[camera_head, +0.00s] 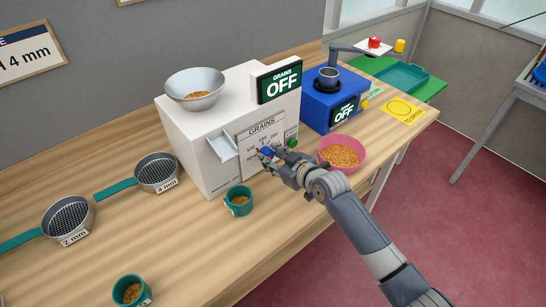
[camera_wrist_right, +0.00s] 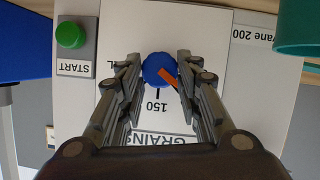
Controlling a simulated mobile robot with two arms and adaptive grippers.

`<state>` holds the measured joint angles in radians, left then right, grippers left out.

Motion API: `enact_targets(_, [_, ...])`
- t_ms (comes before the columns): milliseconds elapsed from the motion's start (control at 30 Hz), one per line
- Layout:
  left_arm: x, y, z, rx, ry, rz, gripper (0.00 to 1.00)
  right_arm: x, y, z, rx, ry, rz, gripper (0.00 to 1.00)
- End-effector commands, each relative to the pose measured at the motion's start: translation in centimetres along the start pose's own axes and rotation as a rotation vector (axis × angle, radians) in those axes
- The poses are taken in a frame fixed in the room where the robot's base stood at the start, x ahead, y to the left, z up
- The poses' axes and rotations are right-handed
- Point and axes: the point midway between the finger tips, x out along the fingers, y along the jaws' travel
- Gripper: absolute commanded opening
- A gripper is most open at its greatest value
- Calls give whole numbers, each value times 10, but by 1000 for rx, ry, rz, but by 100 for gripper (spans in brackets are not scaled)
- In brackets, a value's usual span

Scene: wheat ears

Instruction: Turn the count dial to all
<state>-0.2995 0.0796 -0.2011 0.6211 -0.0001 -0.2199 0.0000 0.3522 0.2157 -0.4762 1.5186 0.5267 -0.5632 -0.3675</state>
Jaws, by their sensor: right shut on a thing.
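The white grain counter (camera_head: 200,135) stands on the wooden table, with a "GRAINS OFF" display (camera_head: 280,82) on top. The blue count dial (camera_wrist_right: 159,70) is on its front panel, with an orange pointer. In the upside-down right wrist view the pointer slants to the lower right, beside the 150 mark. The "ALL" label is mostly hidden behind a finger; only one letter shows. My right gripper (camera_wrist_right: 158,80) is shut on the dial, one finger on each side. In the head view it (camera_head: 268,157) covers part of the scale. My left gripper is not in view.
A green START button (camera_wrist_right: 70,34) is beside the dial. A pink bowl of grain (camera_head: 343,153) stands close to my right wrist. A green cup (camera_head: 238,200) stands before the counter. A blue machine (camera_head: 333,100) is right of it, and two sieves (camera_head: 68,215) lie left.

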Motion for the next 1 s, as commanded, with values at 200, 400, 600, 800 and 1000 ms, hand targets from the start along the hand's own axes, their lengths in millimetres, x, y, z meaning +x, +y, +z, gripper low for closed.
enact_targets(200, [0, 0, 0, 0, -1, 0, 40, 0, 0, 1, 0, -1, 0, 8])
enact_targets(400, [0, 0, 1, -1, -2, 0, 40, 0, 0, 1, 0, -1, 0, 52])
enact_targets(600, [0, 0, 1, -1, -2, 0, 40, 0, 0, 0, -1, -1, 0, 52])
enact_targets(800, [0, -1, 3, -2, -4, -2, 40, -4, 0, 1, -1, 0, 0, 52])
enact_targets(1000, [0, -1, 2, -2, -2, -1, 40, -29, 0, 1, -2, -1, 0, 52])
